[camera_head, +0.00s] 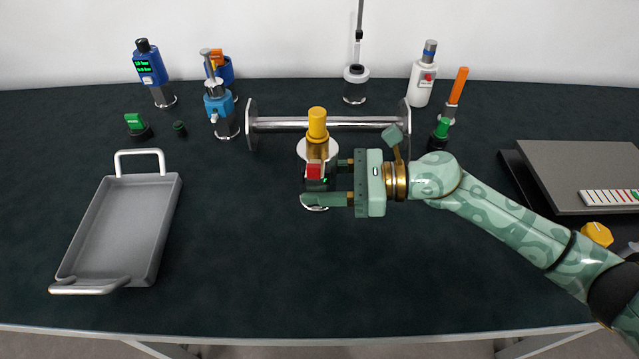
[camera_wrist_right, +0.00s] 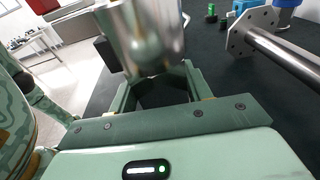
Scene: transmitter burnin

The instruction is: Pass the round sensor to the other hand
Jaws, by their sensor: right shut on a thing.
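My right gripper (camera_head: 322,182) is shut on what appears to be the round sensor (camera_head: 315,171), which has a red top, a dark body and a shiny rounded metal edge below. The fingers hide part of it. In the right wrist view, a large blurred silver metal cylinder (camera_wrist_right: 145,38) sits between the fingers of my right gripper (camera_wrist_right: 158,78). The head view shows it over the middle of the table; its clearance above the surface is hard to tell. My left gripper is not in view.
A grey tray (camera_head: 122,225) lies left, several instruments stand along the back, and a grey platform (camera_head: 580,175) is right. The front middle of the table is clear.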

